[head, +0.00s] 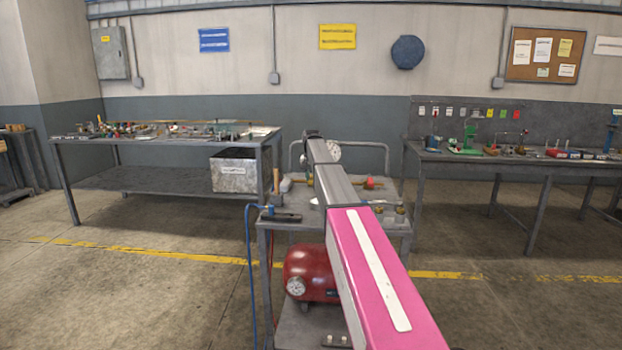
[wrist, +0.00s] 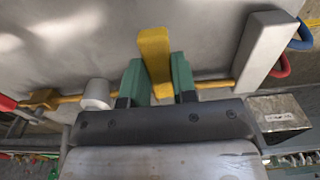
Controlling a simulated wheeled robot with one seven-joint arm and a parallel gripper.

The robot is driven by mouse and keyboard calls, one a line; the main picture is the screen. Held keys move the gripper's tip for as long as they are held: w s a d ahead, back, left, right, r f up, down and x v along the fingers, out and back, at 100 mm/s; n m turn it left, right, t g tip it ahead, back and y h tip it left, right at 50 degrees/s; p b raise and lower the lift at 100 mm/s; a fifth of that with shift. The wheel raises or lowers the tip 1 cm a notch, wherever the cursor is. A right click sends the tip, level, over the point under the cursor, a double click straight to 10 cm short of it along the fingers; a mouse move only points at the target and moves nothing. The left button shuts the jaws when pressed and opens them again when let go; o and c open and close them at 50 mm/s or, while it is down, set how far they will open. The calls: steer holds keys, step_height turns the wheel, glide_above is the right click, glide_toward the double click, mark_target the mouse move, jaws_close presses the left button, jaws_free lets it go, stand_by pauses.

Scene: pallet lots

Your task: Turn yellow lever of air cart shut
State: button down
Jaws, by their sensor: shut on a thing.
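The yellow lever (wrist: 154,47) is in the middle of the wrist view, pointing up in the picture, crosswise to the brass pipe (wrist: 214,84). My gripper (wrist: 158,66) has its two green fingers on either side of the lever and is shut on it. The lever's lower end is hidden behind my gripper body. In the head view the air cart (head: 397,228) stands in front of me with a red tank (head: 312,273) on its lower shelf. My arm covers much of its top, and the lever and gripper cannot be made out there.
A white cylinder (wrist: 96,94) and a brass fitting (wrist: 42,99) sit on the pipe left of my fingers; a grey block (wrist: 266,50) is at right. A blue hose (head: 250,275) hangs at the cart's left. Cluttered benches stand left (head: 150,141) and right (head: 430,156). Floor beside the cart is clear.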

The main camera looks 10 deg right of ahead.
mark_target(312, 178)
steer(key=c, duration=0.9)
jaws_free()
steer(key=shift+d, duration=0.1)
step_height(312, 178, up, 11)
steer(key=shift+f, duration=0.1)
